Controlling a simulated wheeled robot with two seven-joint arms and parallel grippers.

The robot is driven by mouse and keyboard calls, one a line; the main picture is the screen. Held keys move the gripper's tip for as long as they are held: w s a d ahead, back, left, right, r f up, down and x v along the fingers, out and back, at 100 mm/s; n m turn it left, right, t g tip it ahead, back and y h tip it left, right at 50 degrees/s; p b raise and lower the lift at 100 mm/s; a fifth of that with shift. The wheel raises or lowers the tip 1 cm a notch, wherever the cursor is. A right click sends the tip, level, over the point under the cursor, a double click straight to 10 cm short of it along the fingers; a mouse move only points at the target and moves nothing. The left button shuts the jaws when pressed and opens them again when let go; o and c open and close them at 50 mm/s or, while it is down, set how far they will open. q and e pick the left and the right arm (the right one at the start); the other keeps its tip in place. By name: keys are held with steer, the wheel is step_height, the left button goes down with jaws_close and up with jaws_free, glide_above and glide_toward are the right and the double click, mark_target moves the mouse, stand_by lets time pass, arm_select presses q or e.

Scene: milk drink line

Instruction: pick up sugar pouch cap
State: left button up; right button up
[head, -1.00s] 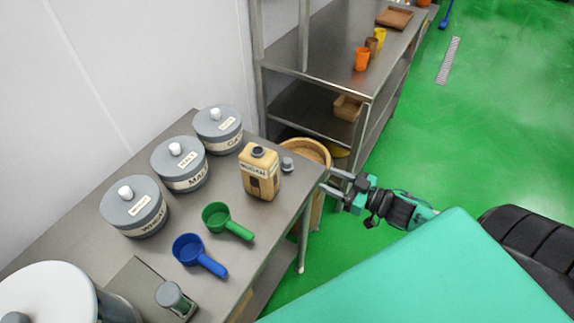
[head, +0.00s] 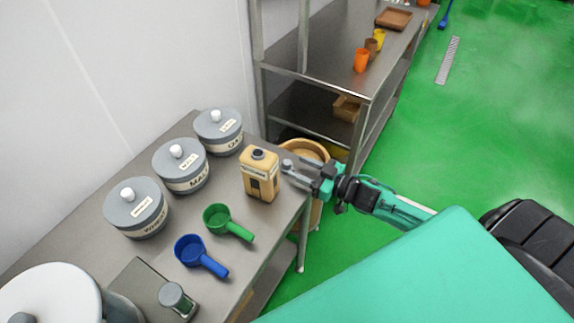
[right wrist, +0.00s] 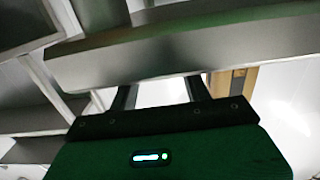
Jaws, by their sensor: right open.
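The sugar pouch (head: 260,175) is a tan upright container with a dark top and a label, standing near the table's right edge. The small grey sugar pouch cap (head: 287,164) lies on the table just right of it, partly hidden by my fingers. My right gripper (head: 294,170) reaches in from the right over the table edge, open, with its fingertips at the cap. I cannot tell whether they touch it. The right wrist view shows the two fingers (right wrist: 160,95) apart; I cannot make out the cap there. My left gripper is not in view.
Several grey lidded canisters (head: 180,165) stand along the wall side. A green scoop (head: 226,222) and a blue scoop (head: 200,256) lie in front of the pouch. A round tan bin (head: 312,150) stands beyond the table edge. A metal shelf (head: 318,50) is behind.

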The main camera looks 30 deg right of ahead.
mark_target(291, 164)
steer(key=shift+w+a+r, duration=0.15)
steer(key=shift+w+a, duration=0.1)
steer(key=shift+w, duration=0.05)
steer(key=p+x, duration=0.1)
steer(key=x, duration=0.2)
steer(key=shift+a+r+p, duration=0.1)
steer(key=shift+a+p, duration=0.1)
steer(key=shift+p, duration=0.1)
steer(key=shift+w+a, duration=0.3)
steer(key=shift+w, duration=0.2)
jaws_close()
